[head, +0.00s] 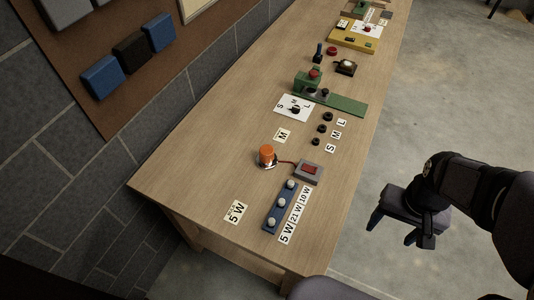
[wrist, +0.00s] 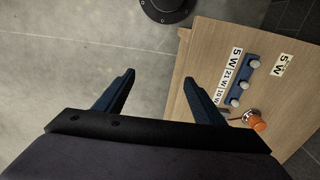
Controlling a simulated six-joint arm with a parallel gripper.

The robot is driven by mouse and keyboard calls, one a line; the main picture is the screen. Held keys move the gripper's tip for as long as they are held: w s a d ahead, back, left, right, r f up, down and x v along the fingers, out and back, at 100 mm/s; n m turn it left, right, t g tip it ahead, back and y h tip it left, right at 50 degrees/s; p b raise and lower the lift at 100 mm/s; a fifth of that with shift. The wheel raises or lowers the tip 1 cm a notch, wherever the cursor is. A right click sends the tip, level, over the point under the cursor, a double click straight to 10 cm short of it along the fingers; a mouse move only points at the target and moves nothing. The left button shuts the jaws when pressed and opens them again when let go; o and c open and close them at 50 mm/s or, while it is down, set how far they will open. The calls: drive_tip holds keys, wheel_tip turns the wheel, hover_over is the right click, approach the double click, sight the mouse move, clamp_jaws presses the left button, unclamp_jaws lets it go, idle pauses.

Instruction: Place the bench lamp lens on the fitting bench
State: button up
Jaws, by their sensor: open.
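The orange lens (head: 266,152) sits upright on a silver lamp base near the front end of the wooden bench (head: 185,165). It also shows in the wrist view (wrist: 258,124), at the lower right. My gripper (head: 391,232) is open and empty, out over the floor to the right of the bench. In the wrist view its two dark blue fingers (wrist: 160,78) are spread apart with only grey floor between them. The bench and the lens lie to the right of the fingers there.
A red cable joins the lamp to a grey switch box (head: 308,171). Beside it are a blue bulb rack (head: 281,206) and wattage labels (head: 295,214). Farther back are a green fixture (head: 330,101), black rings (head: 323,128) and a yellow tray (head: 353,37). A wall board borders the left.

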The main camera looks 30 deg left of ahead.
drive_tip(key=w+a+f+b, duration=0.3)
drive_tip(key=w+a+b, duration=0.1)
drive_tip(key=w+a, duration=0.5)
drive_tip(key=t+b, duration=0.4)
drive_tip(key=b, duration=0.5)
hover_over(266, 151)
drive_tip(key=s, duration=0.2)
drive_tip(key=f, duration=1)
drive_tip(key=shift+s+d, duration=0.15)
drive_tip(key=shift+d, duration=0.1)
drive_tip(key=shift+p+x, duration=0.6)
drive_tip(key=shift+x, duration=0.2)
drive_tip(key=shift+a+p+x, duration=0.15)
drive_tip(key=shift+p+x, duration=0.65)
drive_tip(key=shift+x, duration=0.6)
drive_tip(key=shift+a+p+x, duration=0.15)
drive_tip(key=shift+p+x, duration=0.6)
drive_tip(key=shift+x, duration=0.65)
drive_tip(key=c, duration=1.1)
drive_tip(key=shift+r, duration=0.1)
drive_tip(key=shift+c, duration=0.6)
